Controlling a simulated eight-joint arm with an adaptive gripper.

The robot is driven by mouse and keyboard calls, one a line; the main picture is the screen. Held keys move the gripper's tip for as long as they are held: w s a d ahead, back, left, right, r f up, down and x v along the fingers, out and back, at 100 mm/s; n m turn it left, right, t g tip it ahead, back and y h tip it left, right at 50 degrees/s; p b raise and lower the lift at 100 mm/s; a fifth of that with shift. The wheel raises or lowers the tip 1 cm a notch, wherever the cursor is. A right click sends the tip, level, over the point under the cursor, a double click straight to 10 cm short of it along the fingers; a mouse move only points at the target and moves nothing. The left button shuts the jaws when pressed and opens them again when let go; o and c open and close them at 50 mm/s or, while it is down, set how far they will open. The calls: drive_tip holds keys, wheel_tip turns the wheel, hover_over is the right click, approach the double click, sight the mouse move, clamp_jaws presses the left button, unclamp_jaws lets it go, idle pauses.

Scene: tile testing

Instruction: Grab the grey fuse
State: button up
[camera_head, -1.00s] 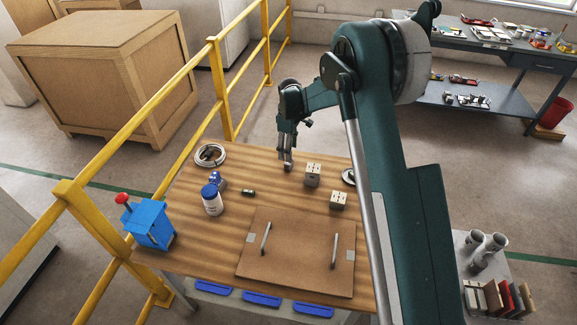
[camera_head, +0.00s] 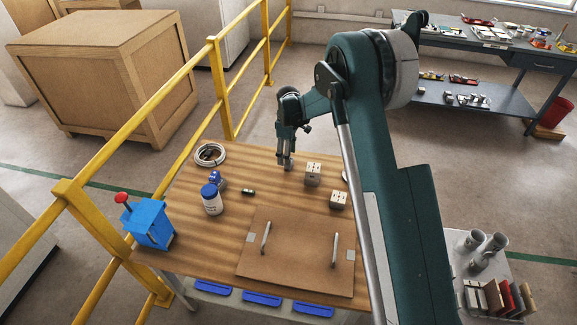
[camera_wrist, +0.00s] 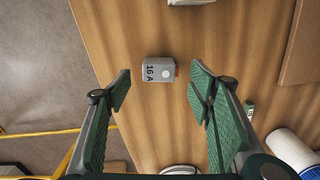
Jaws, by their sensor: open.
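The grey fuse (camera_wrist: 158,70) is a small grey block marked "16 A" with a pale round spot. In the wrist view it lies on the wooden table, upper centre, between the lines of my two fingers and just beyond their tips. My gripper (camera_wrist: 161,88) is open and empty, with one green-padded finger on each side. In the head view my gripper (camera_head: 285,164) points down over the back part of the table. I cannot make out the grey fuse clearly there; the gripper seems to cover it.
Two grey sockets (camera_head: 313,174) (camera_head: 338,200) stand right of my gripper. A small green fuse (camera_head: 248,192), a blue item (camera_head: 219,181), a white bottle (camera_head: 212,200) and a cable coil (camera_head: 210,155) lie left. A board with handles (camera_head: 297,262) covers the front. A yellow railing (camera_head: 218,95) runs along the left.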

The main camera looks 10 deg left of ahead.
drive_tip(key=shift+f+b, duration=0.55)
drive_tip(key=shift+f, duration=2.05)
drive_tip(key=c, duration=1)
